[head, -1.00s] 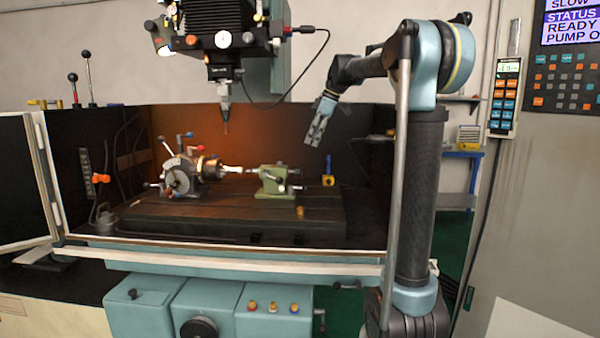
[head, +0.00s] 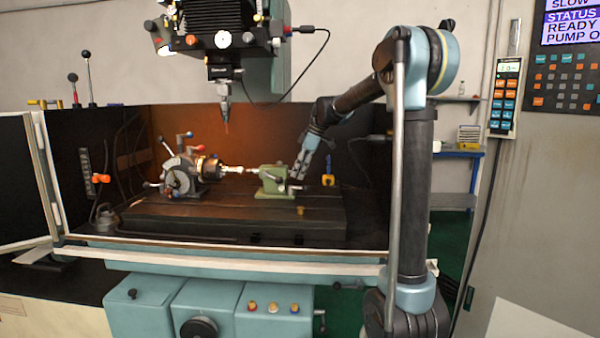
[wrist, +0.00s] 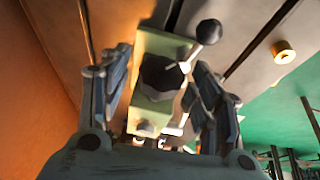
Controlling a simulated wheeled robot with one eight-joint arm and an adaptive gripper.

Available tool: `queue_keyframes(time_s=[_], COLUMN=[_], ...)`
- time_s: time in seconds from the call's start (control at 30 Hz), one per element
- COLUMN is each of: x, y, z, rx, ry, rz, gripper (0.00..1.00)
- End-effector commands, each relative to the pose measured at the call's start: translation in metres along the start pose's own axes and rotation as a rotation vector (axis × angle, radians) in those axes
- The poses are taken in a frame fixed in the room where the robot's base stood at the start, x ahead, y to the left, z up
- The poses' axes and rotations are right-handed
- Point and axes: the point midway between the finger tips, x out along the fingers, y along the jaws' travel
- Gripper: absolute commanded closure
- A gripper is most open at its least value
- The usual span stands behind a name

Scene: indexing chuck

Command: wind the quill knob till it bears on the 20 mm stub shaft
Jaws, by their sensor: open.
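The green tailstock (head: 271,182) stands on the machine table, right of the indexing chuck (head: 207,168). The bright stub shaft (head: 232,169) sticks out of the chuck toward the tailstock; I cannot tell whether the quill touches it. My gripper (head: 298,178) hangs down at the tailstock's right end. In the wrist view my gripper (wrist: 162,68) is open. Its fingers lie either side of the dark quill knob (wrist: 159,77) on the pale green tailstock body (wrist: 152,110), with visible gaps. A ball-ended lever (wrist: 208,32) rises close to the right finger.
A small brass piece (head: 300,210) lies on the table (head: 220,217), in front of the tailstock; it also shows in the wrist view (wrist: 283,52). A yellow item (head: 328,180) stands behind, to the right. The spindle (head: 225,95) hangs above, left of my arm.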

Motion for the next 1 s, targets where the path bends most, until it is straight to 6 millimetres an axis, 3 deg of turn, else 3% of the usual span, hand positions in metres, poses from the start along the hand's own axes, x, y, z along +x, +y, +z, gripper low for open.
queue_keyframes(time_s=[0.23,0.43,1.0], x=[0.0007,0.0006,0.0002], y=[0.0000,0.0001,0.0017], z=[0.0001,0.0001,0.0001], rx=[0.000,0.000,0.006], ry=[0.000,0.000,0.001], rz=[0.000,0.001,-0.006], gripper=[0.42,0.85,0.87])
